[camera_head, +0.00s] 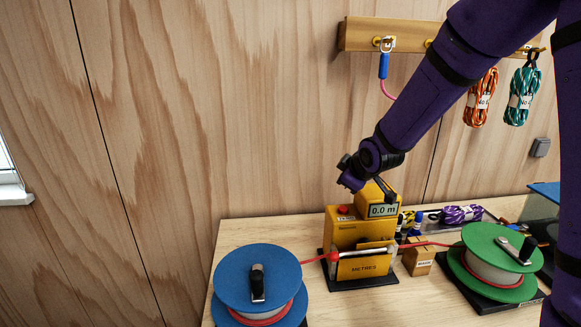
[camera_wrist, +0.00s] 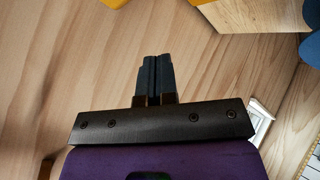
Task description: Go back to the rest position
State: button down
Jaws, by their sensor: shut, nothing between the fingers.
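My gripper (camera_wrist: 154,62) shows in the wrist view with its two dark fingers together and nothing between them. In the head view my purple arm comes down from the upper right. Its wrist is near the top of the yellow rope meter (camera_head: 345,232), which has a red button and a display reading 0.0 m. In the head view the fingers are hard to make out against the meter, and I cannot tell whether they touch it.
A blue spool (camera_head: 236,283) stands left of the meter and a green spool (camera_head: 512,243) right, with a red cord between them. A small cardboard box (camera_head: 418,262) sits beside the meter. Rope bundles (camera_head: 481,98) hang from a wooden rail (camera_head: 359,33).

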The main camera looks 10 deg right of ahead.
jog(key=s+d+r+m+h, duration=0.1)
jog(key=s+d+r+m, duration=0.2)
jog(key=s+r, duration=0.5)
jog(key=s+d+r+m+g, duration=0.1)
jog(key=s+r+m, duration=0.1)
jog(key=s, duration=0.7)
jog(key=s+d+r+m+g, duration=0.1)
jog(key=s+r+m, duration=0.2)
jog(key=s, duration=0.7)
jog(key=s+d+r+m+g, duration=0.1)
jog(key=s+d+r+m, duration=0.1)
jog(key=s, duration=0.7)
jog(key=shift+s+r+m+g+h, duration=0.3)
jog(key=shift+s+r+m+h, duration=0.1)
jog(key=shift+r+m, duration=0.15)
jog(key=shift+w, duration=0.1)
